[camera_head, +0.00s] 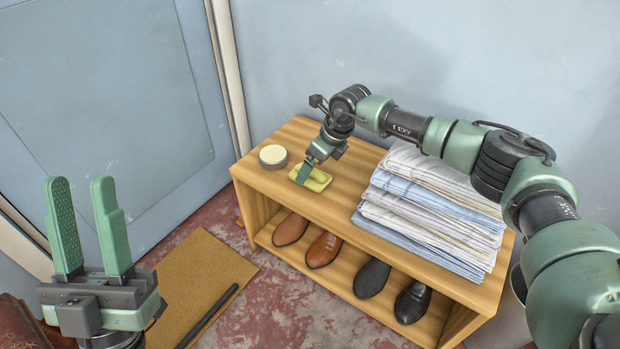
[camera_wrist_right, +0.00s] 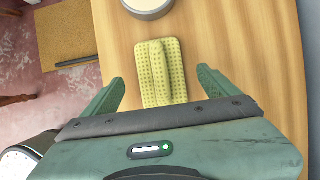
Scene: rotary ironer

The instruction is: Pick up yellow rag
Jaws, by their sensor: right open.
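The yellow rag (camera_head: 318,183) lies folded on top of the wooden bench, near its left end. In the right wrist view the rag (camera_wrist_right: 161,72) is a dotted yellow cloth with a raised fold. My right gripper (camera_head: 307,172) points down at the rag and hides part of it. In the right wrist view the open fingers (camera_wrist_right: 160,87) stand on either side of the rag's near part, with gaps between. My left gripper (camera_head: 83,215) is open and empty at the lower left, away from the bench.
A round tin (camera_head: 273,157) stands just left of the rag. A stack of folded shirts (camera_head: 430,212) covers the bench's right part. Brown and black shoes (camera_head: 324,250) sit on the shelf of the wooden bench (camera_head: 345,177). A brown mat (camera_head: 205,270) lies on the floor.

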